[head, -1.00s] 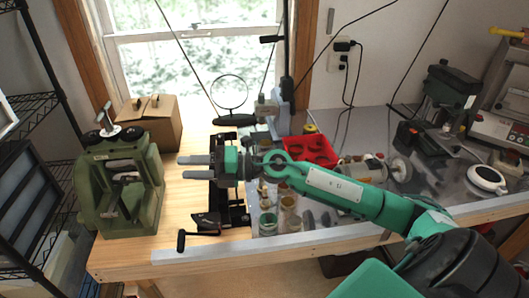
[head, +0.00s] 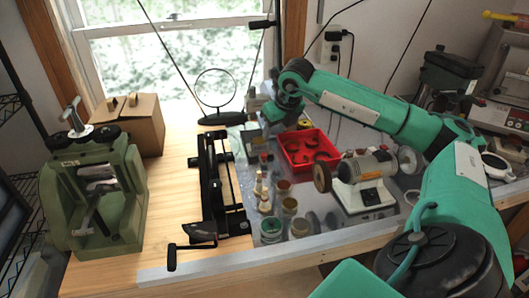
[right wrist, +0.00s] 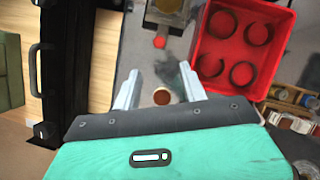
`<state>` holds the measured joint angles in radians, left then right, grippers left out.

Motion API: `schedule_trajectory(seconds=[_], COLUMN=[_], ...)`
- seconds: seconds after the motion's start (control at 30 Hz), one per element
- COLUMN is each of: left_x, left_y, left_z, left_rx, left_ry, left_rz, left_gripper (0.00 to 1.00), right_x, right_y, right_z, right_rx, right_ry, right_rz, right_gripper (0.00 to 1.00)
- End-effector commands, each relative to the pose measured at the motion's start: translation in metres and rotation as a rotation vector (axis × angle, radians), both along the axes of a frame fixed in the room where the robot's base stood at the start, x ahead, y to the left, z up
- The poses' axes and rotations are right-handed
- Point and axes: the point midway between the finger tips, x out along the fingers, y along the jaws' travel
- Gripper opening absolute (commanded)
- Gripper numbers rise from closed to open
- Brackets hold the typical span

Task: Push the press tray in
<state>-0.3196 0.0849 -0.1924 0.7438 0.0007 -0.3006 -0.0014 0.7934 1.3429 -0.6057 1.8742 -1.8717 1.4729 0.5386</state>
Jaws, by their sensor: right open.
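A heavy green press (head: 95,205) with a T-handle stands at the left of the bench. Pale grey plates (head: 97,180) show in its front opening; I cannot tell which part is the press tray. A smaller grey machine (head: 258,103) stands at the back, partly behind my right arm. My right gripper (right wrist: 160,86) is open and empty in the right wrist view, its fingers pointing at the bench, with a small brown round pot (right wrist: 162,97) seen between them. In the head view it is beside the small machine, well right of the green press. My left gripper is out of view.
A black rail frame with a crank (head: 212,185) lies between the green press and several small jars (head: 290,205). A red bin (head: 307,150) and a bench grinder (head: 362,178) are to the right. A cardboard box (head: 130,120) stands behind the press. Bare wood (head: 172,190) lies right of the press.

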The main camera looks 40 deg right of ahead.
Motion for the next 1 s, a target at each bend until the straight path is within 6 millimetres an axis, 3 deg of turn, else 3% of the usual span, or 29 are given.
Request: schedule_trajectory(seconds=[0.3, 0.5, 0.7, 1.0], left_x=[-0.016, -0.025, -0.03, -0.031], left_y=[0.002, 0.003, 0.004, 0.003], left_z=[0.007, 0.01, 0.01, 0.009], left_rx=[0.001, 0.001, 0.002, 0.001], left_ry=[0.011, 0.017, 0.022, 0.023], left_rz=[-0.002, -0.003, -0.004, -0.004], left_gripper=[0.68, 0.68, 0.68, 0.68], right_x=[0.025, 0.039, 0.045, 0.045], right_y=[-0.002, -0.003, -0.004, -0.004], right_z=[-0.062, -0.093, -0.107, -0.11], right_rx=[0.004, 0.004, 0.003, 0.003], right_ry=[0.004, 0.002, 0.0, 0.0], right_rz=[0.002, 0.002, 0.002, 0.003], right_gripper=[0.43, 0.43, 0.43, 0.43])
